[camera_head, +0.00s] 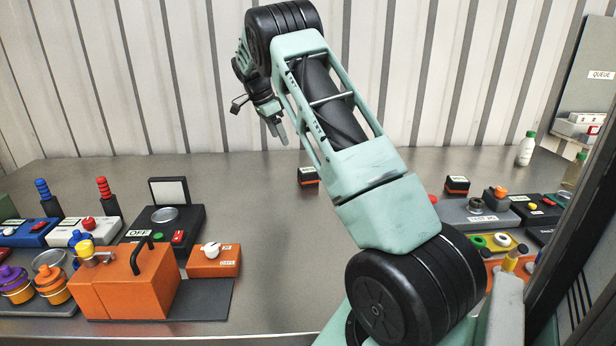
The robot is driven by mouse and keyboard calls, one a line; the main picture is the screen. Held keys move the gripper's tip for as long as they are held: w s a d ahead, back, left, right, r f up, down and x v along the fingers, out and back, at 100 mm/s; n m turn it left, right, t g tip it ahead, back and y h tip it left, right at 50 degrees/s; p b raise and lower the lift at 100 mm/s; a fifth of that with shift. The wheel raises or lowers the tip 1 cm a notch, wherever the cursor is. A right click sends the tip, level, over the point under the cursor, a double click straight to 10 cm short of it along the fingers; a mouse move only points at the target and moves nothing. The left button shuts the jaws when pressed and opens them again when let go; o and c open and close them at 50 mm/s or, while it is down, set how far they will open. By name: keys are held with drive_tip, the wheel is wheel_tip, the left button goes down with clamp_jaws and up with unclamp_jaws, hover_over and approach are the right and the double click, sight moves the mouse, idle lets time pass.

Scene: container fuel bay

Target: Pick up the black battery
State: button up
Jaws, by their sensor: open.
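Two small black blocks with orange-red lower bands are on the grey bench in the head view. One black block (308,175) is near the middle, partly bordered by my arm. The other black block (457,185) is to the right of my arm. Either could be the black battery; I cannot tell which from their looks, and any labels are too small to read. My gripper (260,120) is open, raised in front of the back wall, up and left of the middle block. It looks empty and apart from both blocks.
A TEST device (475,212) and a white bottle (526,149) are right.

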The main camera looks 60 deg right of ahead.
sight(306, 170)
drive_tip(key=shift+m+g, duration=0.3)
drive_tip(key=shift+m, duration=0.6)
drive_tip(key=s+d+f, duration=0.1)
drive_tip(key=d+f, duration=0.1)
drive_tip(key=f, duration=0.1)
drive_tip(key=s+d+f+p, duration=0.1)
drive_tip(key=d+f, duration=0.1)
drive_tip(key=f, duration=0.1)
drive_tip(key=s+d+f+p, duration=0.1)
drive_tip(key=d+f, duration=0.2)
drive_tip(key=f, duration=0.1)
drive_tip(key=shift+s+f, duration=0.1)
drive_tip(key=shift+s, duration=0.2)
drive_tip(key=shift+p+x, duration=1.3)
drive_tip(key=shift+x, duration=1.6)
drive_tip(key=shift+s+a, duration=0.1)
drive_tip(key=c, duration=1.3)
